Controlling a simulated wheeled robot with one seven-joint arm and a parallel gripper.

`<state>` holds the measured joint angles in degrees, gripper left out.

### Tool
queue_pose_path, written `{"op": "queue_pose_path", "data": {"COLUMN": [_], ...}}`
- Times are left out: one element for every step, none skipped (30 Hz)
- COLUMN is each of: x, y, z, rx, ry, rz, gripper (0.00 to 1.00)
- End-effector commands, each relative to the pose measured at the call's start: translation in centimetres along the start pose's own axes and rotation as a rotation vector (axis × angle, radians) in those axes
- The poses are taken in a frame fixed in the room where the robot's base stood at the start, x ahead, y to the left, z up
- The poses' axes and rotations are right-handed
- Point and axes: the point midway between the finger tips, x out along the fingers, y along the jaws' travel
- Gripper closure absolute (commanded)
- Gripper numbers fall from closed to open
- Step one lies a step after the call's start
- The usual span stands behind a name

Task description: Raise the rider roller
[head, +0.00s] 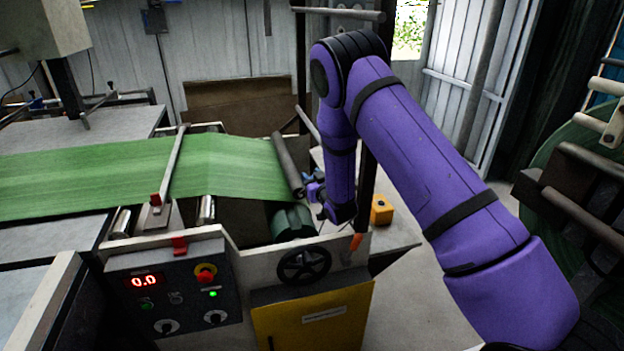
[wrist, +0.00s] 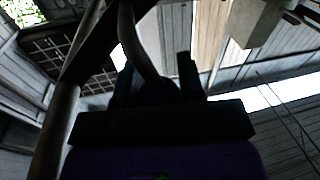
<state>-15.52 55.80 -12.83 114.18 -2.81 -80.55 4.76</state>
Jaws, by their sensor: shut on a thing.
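The rider roller (head: 287,163) is a dark grey cylinder in the head view. It slants from the back of the machine to its near end beside my gripper, above the green roll (head: 293,221). The green web (head: 225,165) runs in from the left and passes down behind the roller. My gripper (head: 311,188) points left at the roller's near end. In the wrist view, a curved dark bar (wrist: 142,52) lies between the fingers, and my gripper is shut on it. I take it for a part of the rider roller, but its outline is mostly hidden in shadow.
A control panel (head: 172,298) with a red button, a black handwheel (head: 304,265) and a yellow cover (head: 314,326) are at the machine's near side. A dark upright post is close behind my arm.

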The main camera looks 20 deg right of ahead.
Motion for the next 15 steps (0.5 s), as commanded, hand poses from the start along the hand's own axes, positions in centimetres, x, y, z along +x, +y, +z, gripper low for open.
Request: {"op": "queue_pose_path", "data": {"x": [0.0, 0.1, 0.1, 0.1, 0.1, 0.1, 0.1, 0.1, 0.1, 0.1, 0.1, 0.1, 0.1, 0.1, 0.0], "y": [0.1, 0.1, 0.1, 0.1, 0.2, 0.2, 0.3, 0.3, 0.4, 0.5, 0.5, 0.7, 0.8, 0.9, 1.0], "z": [-0.3, -0.5, -0.7, -0.9, -1.1, -1.4, -1.7, -1.9, -2.3, -2.6, -2.9, -3.2, -3.5, -3.7, -4.1], "rx": [0.017, 0.031, 0.050, 0.067, 0.087, 0.116, 0.141, 0.166, 0.202, 0.228, 0.257, 0.294, 0.322, 0.350, 0.387], "ry": [0.007, 0.010, 0.015, 0.019, 0.023, 0.029, 0.034, 0.039, 0.046, 0.052, 0.057, 0.065, 0.070, 0.075, 0.083], "rz": [0.002, 0.002, 0.003, 0.004, 0.005, 0.005, 0.007, 0.008, 0.009, 0.011, 0.011, 0.014, 0.014, 0.015, 0.017], "gripper": [1.00, 1.00, 1.00, 1.00, 1.00, 1.00, 1.00, 1.00, 1.00, 1.00, 1.00, 1.00, 1.00, 1.00, 1.00]}}
